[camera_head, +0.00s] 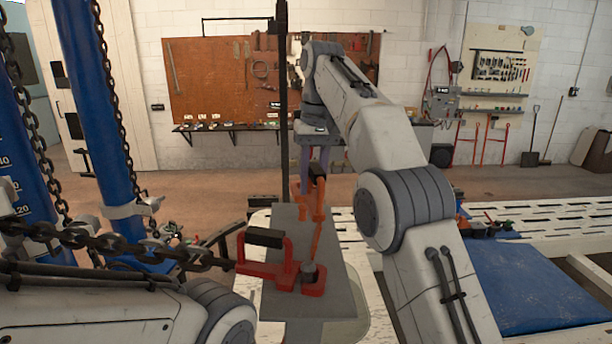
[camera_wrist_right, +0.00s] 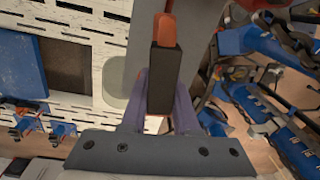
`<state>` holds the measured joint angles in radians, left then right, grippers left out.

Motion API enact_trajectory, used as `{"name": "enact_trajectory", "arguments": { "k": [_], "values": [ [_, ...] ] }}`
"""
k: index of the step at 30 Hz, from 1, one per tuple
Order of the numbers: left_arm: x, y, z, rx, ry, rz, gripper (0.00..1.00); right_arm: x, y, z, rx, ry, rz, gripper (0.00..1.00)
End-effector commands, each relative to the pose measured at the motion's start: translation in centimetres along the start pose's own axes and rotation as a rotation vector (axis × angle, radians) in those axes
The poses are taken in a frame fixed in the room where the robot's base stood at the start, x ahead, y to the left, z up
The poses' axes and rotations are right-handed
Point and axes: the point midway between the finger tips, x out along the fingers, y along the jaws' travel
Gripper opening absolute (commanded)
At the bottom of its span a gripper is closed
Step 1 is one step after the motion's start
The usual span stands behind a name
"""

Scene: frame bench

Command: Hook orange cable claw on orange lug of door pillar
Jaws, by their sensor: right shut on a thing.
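My right gripper (camera_head: 312,178) hangs over the grey plate-like pillar (camera_head: 335,284). Its purple fingers are shut on the black grip of the orange claw (camera_head: 318,204). In the wrist view the black grip (camera_wrist_right: 164,80) stands between the fingers, with an orange end (camera_wrist_right: 163,30) beyond it. Orange parts hang below the fingers, and an orange rod-like part runs down towards a red fitting (camera_head: 313,282) on the pillar. I cannot tell the orange lug apart from the claw here, nor whether they touch. My left gripper is not in view.
A red claw with a black handle (camera_head: 264,238) sits beside the red fitting, with a dark chain (camera_head: 110,243) running left. Blue posts (camera_head: 95,110) with chains stand at left. A black upright post (camera_head: 283,100) rises behind the pillar. A blue panel (camera_head: 530,285) lies at right.

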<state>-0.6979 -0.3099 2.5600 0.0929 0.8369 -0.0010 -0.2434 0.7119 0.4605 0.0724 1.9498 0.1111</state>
Motion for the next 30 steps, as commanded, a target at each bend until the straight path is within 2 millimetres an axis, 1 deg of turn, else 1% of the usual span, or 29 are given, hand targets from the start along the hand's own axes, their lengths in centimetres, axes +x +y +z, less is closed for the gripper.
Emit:
{"name": "enact_trajectory", "arguments": {
  "k": [9,15,30],
  "values": [
    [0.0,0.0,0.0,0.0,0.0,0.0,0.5,0.1,-1.3,-0.3,-0.018,-0.002,0.0,0.0],
    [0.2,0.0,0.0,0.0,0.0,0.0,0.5,0.0,-1.4,0.0,-0.018,0.001,0.0,0.0],
    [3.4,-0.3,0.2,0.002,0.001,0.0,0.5,3.7,-1.1,0.1,-0.015,0.001,0.0,0.0]
  ]
}}
